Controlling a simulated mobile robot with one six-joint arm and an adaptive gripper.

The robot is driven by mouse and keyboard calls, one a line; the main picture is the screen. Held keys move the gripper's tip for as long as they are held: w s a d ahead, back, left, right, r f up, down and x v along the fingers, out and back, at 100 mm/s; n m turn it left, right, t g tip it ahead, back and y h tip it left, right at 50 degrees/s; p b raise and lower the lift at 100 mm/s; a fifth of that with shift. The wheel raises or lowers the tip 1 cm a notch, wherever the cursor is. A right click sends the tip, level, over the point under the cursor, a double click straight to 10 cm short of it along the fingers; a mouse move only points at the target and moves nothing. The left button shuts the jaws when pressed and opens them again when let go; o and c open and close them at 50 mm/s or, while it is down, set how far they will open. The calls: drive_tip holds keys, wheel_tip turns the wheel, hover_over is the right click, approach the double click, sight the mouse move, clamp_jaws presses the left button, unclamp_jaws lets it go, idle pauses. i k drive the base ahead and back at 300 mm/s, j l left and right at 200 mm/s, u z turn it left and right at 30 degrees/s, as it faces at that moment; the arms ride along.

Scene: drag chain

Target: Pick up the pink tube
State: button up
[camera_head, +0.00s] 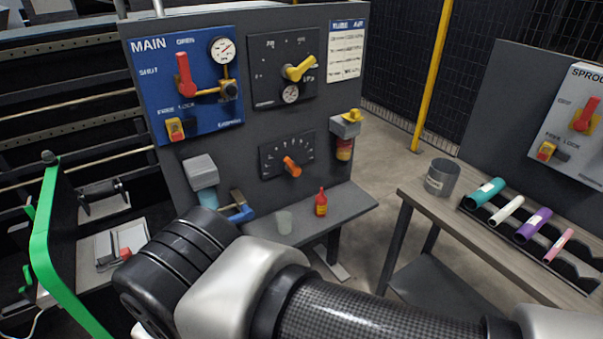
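The pink tube (558,245) lies at the right end of a row of tubes in a dark notched rack (577,270) on the wooden-topped bench (455,217) at the right. It is thin and tilted, with a pale label around its middle. It lies right of the purple tube (533,225), apart from it. My arm crosses the bottom of the view, left of and nearer than the bench. My gripper is not visible, so whether it is open or shut does not show.
A teal tube (484,193) and a white tube (508,209) share the rack. A grey cup (441,177) stands at the bench's left end. A sprocket panel (573,125) rises behind the rack.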

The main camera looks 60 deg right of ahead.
sight(556, 247)
drive_tip(key=z, duration=0.45)
drive_tip(key=l+z, duration=0.1)
drive_tip(key=z, duration=0.85)
drive_tip(key=l+z, duration=0.1)
drive_tip(key=z, duration=0.8)
drive_tip(key=l+z, duration=0.1)
drive_tip(key=z, duration=0.85)
drive_tip(key=i+z, duration=0.1)
drive_tip(key=z, duration=0.35)
drive_tip(key=i+l+z, duration=0.2)
drive_tip(key=i+z, duration=0.2)
drive_tip(key=i+l+z, duration=0.15)
drive_tip(key=i+z, duration=0.2)
drive_tip(key=i, duration=0.7)
